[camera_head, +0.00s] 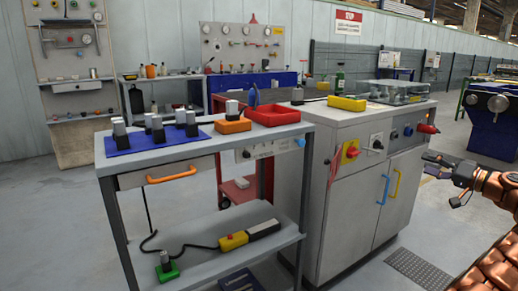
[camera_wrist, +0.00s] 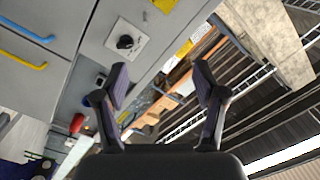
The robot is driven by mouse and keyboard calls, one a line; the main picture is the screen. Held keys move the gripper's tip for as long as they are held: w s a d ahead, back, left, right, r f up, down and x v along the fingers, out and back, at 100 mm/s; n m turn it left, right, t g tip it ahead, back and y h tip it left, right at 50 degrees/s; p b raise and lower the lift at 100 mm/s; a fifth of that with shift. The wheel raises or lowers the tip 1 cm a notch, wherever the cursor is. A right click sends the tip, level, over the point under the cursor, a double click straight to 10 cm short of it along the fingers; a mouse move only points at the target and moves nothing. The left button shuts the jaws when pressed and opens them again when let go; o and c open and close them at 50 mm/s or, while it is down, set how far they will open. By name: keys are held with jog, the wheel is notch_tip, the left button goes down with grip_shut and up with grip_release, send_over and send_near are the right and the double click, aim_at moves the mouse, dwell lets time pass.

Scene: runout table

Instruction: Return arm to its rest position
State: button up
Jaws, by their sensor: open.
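My gripper (camera_head: 449,165) is at the right edge of the head view, on my copper-coloured arm. It is beside the grey cabinet (camera_head: 346,209), out over the aisle and apart from it. In the wrist view my gripper (camera_wrist: 162,88) has its two fingers spread with nothing between them. The wrist view is strongly tilted and shows the cabinet front (camera_wrist: 97,61) with its blue handle (camera_wrist: 27,29) and yellow handle (camera_wrist: 22,59).
The runout table (camera_head: 207,150) carries a blue mat (camera_head: 160,141) with several metal cylinders, an orange tray (camera_head: 233,126) and a red tray (camera_head: 272,115). A yellow tray (camera_head: 347,103) sits on the cabinet. A blue machine (camera_head: 491,131) stands at the right.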

jog(key=a+r+g+y+p, duration=0.25)
jog(key=a+r+p, duration=0.45)
jog(key=a, duration=0.5)
jog(key=a+r+g+y+p, duration=0.1)
jog(key=a+r+g+p, duration=0.25)
jog(key=a+r, duration=0.6)
jog(key=s+a+r+n+g+p, duration=0.1)
jog(key=s+a+g+p, duration=0.2)
jog(key=a, duration=0.4)
jog(key=s+a+r+h+p, duration=0.1)
jog(key=s+a+r+p, duration=0.1)
jog(key=s+a+p, duration=0.3)
jog(key=s+a+r+n+g+p, duration=0.1)
jog(key=s+a+g, duration=0.15)
jog(key=a, duration=0.55)
jog(key=s+a+r+n+g+h+p, duration=0.1)
jog(key=s+a+g+h+p, duration=0.3)
jog(key=s, duration=0.6)
jog(key=s+a+h+p, duration=0.2)
jog(key=s+p, duration=0.4)
jog(key=s, duration=0.4)
jog(key=s+d+h+p, duration=0.3)
jog(key=s+d+p, duration=0.2)
jog(key=s, duration=0.5)
jog(key=s+d+g+h+p, duration=0.1)
jog(key=s+d+h+p, duration=0.2)
jog(key=s, duration=0.8)
jog(key=d+p, duration=0.2)
jog(key=shift+d, duration=0.35)
